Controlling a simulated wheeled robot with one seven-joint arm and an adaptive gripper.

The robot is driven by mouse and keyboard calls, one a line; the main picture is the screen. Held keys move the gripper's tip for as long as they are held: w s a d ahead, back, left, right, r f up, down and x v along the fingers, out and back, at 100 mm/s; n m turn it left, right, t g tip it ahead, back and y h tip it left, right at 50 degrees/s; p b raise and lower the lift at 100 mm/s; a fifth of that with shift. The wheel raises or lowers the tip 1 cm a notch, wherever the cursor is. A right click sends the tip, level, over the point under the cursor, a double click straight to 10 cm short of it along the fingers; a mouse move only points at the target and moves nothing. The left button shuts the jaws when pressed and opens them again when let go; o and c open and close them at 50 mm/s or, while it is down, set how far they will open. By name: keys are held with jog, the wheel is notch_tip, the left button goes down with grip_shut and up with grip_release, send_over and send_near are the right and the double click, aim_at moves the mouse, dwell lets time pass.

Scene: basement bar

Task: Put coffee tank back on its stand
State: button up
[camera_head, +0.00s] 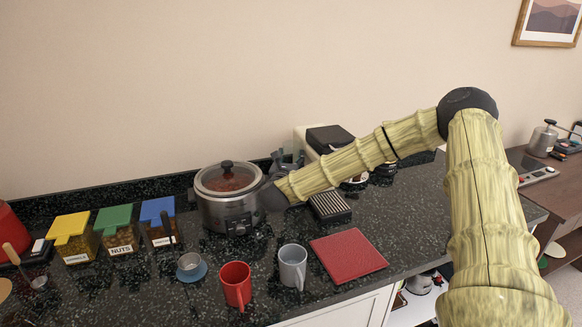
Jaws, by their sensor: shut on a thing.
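A coffee maker (330,138) with a white body and a dark top stands at the back of the black counter, partly behind my forearm. Its lower part (354,183) shows just below the forearm. My dark gripper (291,160) is left of the coffee maker, behind the end of my forearm and right of the slow cooker. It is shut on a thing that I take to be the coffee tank. That tank is hidden by my arm and gripper, so its tilt and any contact with the stand cannot be told.
A steel slow cooker (228,207) stands close left of my wrist. A ribbed dark tray (330,207), a red board (348,255), a grey mug (292,267) and a red mug (235,285) are in front. Lidded spice boxes (115,232) stand left. The counter right of the coffee maker is mostly clear.

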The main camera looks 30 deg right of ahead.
notch_tip(320, 180, down, 3)
jog(key=shift+p, duration=0.65)
jog(key=shift+s+f, duration=0.1)
jog(key=shift+f, duration=0.1)
jog(key=shift+f+b, duration=0.2)
jog(key=shift+b, duration=0.1)
jog(key=o, duration=1.2)
jog(key=shift+c, duration=0.2)
jog(key=shift+r, duration=0.1)
jog(key=shift+r, duration=0.1)
jog(key=shift+s+a, duration=0.15)
jog(key=shift+a, duration=0.05)
jog(key=b+v, duration=0.3)
jog(key=v, duration=0.8)
jog(key=shift+s+a, duration=0.2)
